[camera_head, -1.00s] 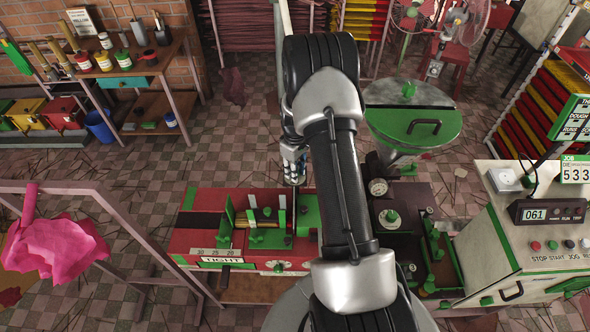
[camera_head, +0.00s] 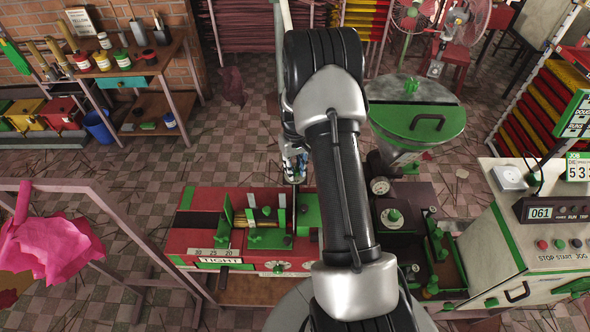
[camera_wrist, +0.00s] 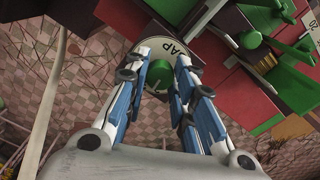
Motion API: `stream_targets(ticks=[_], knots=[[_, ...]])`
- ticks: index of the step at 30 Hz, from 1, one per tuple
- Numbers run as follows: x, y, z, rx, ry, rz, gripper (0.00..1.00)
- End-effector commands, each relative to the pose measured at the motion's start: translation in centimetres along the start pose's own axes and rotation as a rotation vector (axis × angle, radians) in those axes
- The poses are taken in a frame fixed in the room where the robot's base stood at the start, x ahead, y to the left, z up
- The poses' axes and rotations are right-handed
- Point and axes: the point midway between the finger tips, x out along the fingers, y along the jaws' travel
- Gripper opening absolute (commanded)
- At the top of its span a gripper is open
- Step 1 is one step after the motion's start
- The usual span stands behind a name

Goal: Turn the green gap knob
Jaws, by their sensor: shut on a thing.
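The green gap knob (camera_wrist: 159,69) sits on a round pale dial marked "GAP" (camera_wrist: 166,46) in the wrist view. My gripper (camera_wrist: 163,78) has its two blue and grey fingers on either side of the knob, closed on it; the fingers partly cover the dial. In the head view my gripper (camera_head: 295,165) is at the back of the red machine (camera_head: 190,238), beside my arm. The knob cannot be made out there.
Green plates and clamps (camera_head: 266,238) stand on the red machine, close to my gripper. A green-lidded hopper (camera_head: 418,122) and a pressure gauge (camera_head: 380,186) are to the right. A white control box (camera_head: 520,235) stands further right. Tiled floor lies behind the machine.

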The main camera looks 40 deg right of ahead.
Motion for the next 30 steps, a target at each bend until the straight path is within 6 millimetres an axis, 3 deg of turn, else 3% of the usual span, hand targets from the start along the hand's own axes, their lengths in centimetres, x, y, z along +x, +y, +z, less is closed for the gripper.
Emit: stream_targets(ticks=[10, 24, 25, 30], knots=[[0.00, 0.00, 0.01, 0.123, 0.000, 0.000, 0.00], [-0.03, 0.00, 0.01, 0.137, -0.001, 0.000, 0.00], [-0.03, 0.00, 0.01, 0.136, 0.000, 0.000, 0.26], [-0.02, 0.00, 0.00, 0.136, 0.000, 0.000, 0.37]])
